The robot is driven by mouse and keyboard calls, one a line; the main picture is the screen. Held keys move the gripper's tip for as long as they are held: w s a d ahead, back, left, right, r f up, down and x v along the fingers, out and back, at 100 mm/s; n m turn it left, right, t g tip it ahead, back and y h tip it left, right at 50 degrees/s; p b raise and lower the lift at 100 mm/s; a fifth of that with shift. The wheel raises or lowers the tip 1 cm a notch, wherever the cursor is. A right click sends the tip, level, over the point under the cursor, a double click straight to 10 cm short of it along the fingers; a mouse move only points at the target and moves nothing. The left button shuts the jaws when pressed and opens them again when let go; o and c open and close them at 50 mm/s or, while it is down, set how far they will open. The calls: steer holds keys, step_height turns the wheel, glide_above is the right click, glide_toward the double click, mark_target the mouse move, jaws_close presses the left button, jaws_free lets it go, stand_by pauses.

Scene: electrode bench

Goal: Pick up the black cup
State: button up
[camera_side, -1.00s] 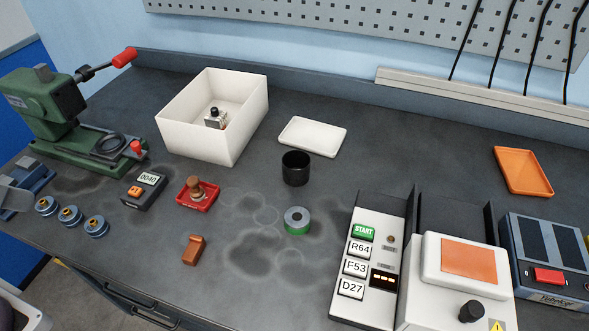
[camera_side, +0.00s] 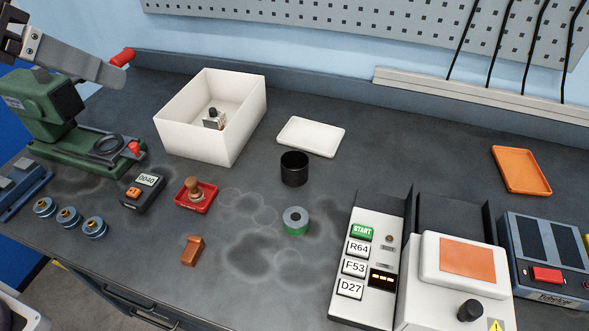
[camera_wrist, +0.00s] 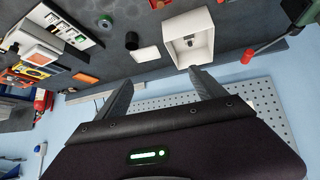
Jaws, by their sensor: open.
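The black cup (camera_side: 294,169) stands upright on the dark bench, in front of the white tray and right of the white box. It also shows as a small dark cylinder in the wrist view (camera_wrist: 131,41). My gripper is open and empty in the wrist view (camera_wrist: 160,88), its two fingers spread apart and well away from the cup. In the side view, part of my gripper (camera_side: 85,62) shows at the top left, above the green press, also far from the cup.
A white box (camera_side: 190,127) with a small item inside stands left of the cup. A white tray (camera_side: 311,137) lies behind it. A green-and-grey roll (camera_side: 295,221) sits in front. The control panel (camera_side: 368,262) with raised dark walls stands to the right. A green press (camera_side: 50,110) is at the left.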

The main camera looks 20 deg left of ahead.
mark_target(302, 159)
steer(key=w+d+f+m+t+h, duration=0.2)
steer(key=w+d+f+t, duration=0.15)
steer(key=w+d, duration=1.35)
steer(key=shift+t+h, duration=0.3)
steer(key=shift+t, duration=0.15)
steer(key=f, duration=1.7)
steer(key=w+f, duration=0.1)
steer(key=f, duration=0.7)
steer(key=shift+d+f, duration=0.2)
steer(key=shift+f, duration=0.15)
steer(key=x, duration=0.7)
steer(key=shift+w, duration=0.2)
steer(key=shift+c, duration=0.4)
